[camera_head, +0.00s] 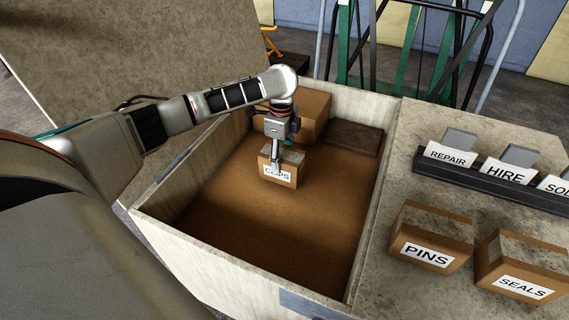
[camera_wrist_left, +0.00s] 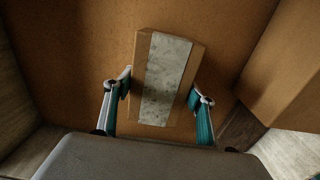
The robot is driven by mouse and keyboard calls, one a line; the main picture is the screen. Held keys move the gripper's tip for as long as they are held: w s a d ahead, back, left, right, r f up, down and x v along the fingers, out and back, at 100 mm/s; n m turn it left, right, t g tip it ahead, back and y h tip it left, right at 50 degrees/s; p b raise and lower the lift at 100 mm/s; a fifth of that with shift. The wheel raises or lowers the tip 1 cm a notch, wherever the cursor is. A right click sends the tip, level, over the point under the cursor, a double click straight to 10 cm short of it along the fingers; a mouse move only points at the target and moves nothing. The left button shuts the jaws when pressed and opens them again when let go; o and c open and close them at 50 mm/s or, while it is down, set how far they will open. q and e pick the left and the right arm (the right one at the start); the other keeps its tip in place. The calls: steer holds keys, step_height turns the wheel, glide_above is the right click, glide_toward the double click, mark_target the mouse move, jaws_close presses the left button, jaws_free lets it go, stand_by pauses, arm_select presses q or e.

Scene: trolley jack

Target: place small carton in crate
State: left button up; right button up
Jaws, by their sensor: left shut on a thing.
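The small carton (camera_head: 279,171), brown with a grey tape strip and a white label, is inside the wooden crate (camera_head: 158,205). The label is partly covered by a finger and seems to read CLIPS. My left gripper (camera_head: 279,152) is over the carton, shut on it from above. In the left wrist view the carton (camera_wrist_left: 167,80) sits between the two fingers of my left gripper (camera_wrist_left: 160,95). I cannot tell whether its underside touches the crate floor. My right gripper is not in view.
Inside the crate, a larger brown box (camera_head: 309,112) and a dark flat block (camera_head: 354,138) stand at the back. On the bench (camera_head: 400,240) to the right are the PINS carton (camera_head: 431,236), the SEALS carton (camera_head: 518,266) and a sign rack (camera_head: 480,176). The crate's front floor is clear.

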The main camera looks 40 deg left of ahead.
arm_select(q)
step_height(320, 180, down, 3)
steer(key=shift+s+r, duration=0.1)
steer(key=shift+f+b, duration=0.25)
steer(key=shift+b, duration=0.1)
steer(key=shift+r, duration=0.3)
steer(key=shift+c, duration=0.7)
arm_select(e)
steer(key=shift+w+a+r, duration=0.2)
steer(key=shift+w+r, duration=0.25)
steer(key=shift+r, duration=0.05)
arm_select(q)
steer(key=shift+f, duration=0.15)
steer(key=o, duration=1.6)
steer(key=shift+o, duration=0.2)
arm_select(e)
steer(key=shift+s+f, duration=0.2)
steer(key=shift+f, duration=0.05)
